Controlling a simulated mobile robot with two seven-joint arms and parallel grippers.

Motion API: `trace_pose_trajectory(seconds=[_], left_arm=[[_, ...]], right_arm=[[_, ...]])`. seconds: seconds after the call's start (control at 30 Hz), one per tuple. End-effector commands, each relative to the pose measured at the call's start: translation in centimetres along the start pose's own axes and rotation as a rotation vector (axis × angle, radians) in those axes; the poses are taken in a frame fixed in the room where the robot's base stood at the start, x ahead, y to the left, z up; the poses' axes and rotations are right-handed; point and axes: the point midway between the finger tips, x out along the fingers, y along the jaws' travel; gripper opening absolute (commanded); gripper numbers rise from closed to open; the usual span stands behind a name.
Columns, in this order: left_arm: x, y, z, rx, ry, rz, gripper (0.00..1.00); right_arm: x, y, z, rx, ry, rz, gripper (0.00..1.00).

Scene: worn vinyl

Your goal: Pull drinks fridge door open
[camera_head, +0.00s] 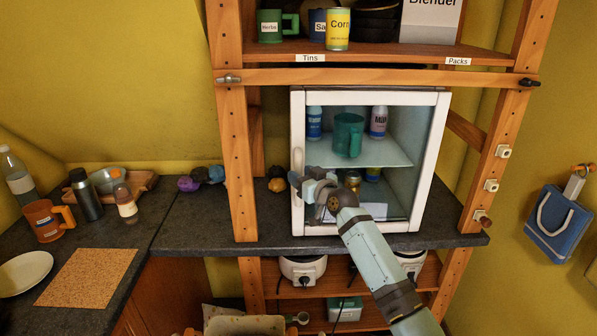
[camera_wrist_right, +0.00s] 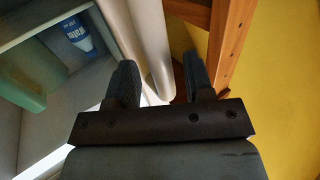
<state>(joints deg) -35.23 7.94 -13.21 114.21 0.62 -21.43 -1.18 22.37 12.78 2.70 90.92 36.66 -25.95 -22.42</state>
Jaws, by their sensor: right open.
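The drinks fridge (camera_head: 370,97) is a white cabinet with a glass front, standing on the dark counter inside a wooden rack. Its door (camera_head: 420,170) looks shut, and bottles and a teal mug show through the glass. The pale upright handle (camera_head: 297,160) is on the door's left edge. My right gripper (camera_head: 298,180) is at the handle's lower part. In the right wrist view, the open fingers (camera_wrist_right: 158,82) stand on either side of the handle (camera_wrist_right: 152,40); I cannot tell whether they touch it. My left gripper is out of view.
A wooden rack post (camera_head: 236,150) stands close left of the fridge. Small dark and purple items (camera_head: 202,177) lie on the counter beyond it. An orange mug (camera_head: 46,220), bottles and a cork mat (camera_head: 87,277) are at the far left. A blue bag (camera_head: 558,225) hangs at right.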

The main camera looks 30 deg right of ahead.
Motion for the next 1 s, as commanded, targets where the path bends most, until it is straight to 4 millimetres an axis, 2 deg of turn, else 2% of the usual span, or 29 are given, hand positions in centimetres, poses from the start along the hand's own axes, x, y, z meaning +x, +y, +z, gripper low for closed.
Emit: trace_pose_trajectory(seconds=[0.17, 0.47, 0.67, 0.7, 1.0], left_arm=[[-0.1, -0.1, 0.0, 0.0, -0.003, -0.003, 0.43], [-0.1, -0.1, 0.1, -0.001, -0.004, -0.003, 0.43], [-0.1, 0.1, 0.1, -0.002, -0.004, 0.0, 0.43], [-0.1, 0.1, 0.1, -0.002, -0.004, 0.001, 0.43], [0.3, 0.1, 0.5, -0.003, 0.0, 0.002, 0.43]], right_arm=[[1.4, 0.0, 0.0, 0.0, -0.001, 0.0, 0.48], [1.6, 0.0, 0.1, 0.0, -0.001, 0.0, 0.48], [1.6, 0.0, 0.1, 0.0, -0.001, 0.0, 0.04], [1.6, 0.0, 0.1, 0.0, -0.001, 0.0, 0.0], [1.3, -0.2, 0.4, -0.001, -0.002, -0.019, 0.0]])
